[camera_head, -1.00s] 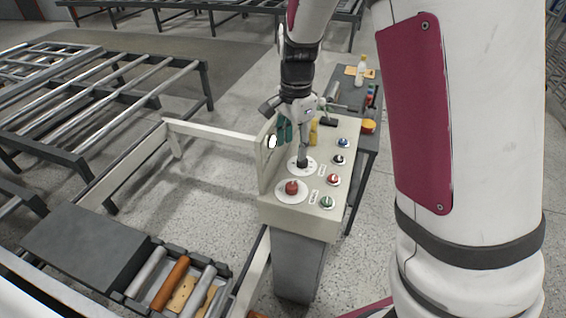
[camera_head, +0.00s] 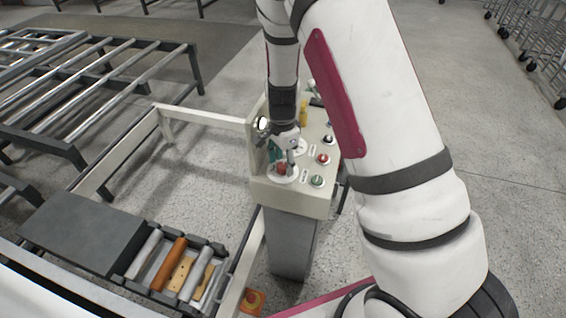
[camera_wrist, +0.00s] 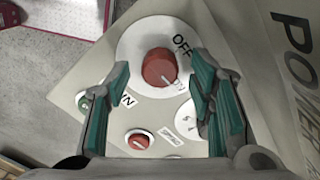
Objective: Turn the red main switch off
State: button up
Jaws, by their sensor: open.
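The red main switch (camera_wrist: 159,67) is a round red knob on a white disc (camera_wrist: 130,52) in the wrist view. OFF is printed at the disc's upper right. A pale mark on the knob's lower right side points away from OFF, towards small lettering that is hard to read. In the head view the red switch (camera_head: 282,169) is at the panel's near left, partly hidden by my gripper (camera_head: 284,156). My gripper (camera_wrist: 161,75) is open, its teal fingers on either side of the knob, with gaps visible. I cannot tell how far above the panel the fingertips are.
The cream control panel (camera_head: 300,197) carries a smaller red knob (camera_head: 323,159), a green one (camera_head: 317,181) and a dark one (camera_head: 328,140). An upright plate edges its left side. A roller conveyor (camera_head: 120,70) and cream rails (camera_head: 200,119) lie to the left.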

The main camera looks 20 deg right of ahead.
jog(key=shift+f, duration=0.4)
jog(key=shift+c, duration=0.3)
jog(key=c, duration=1.1)
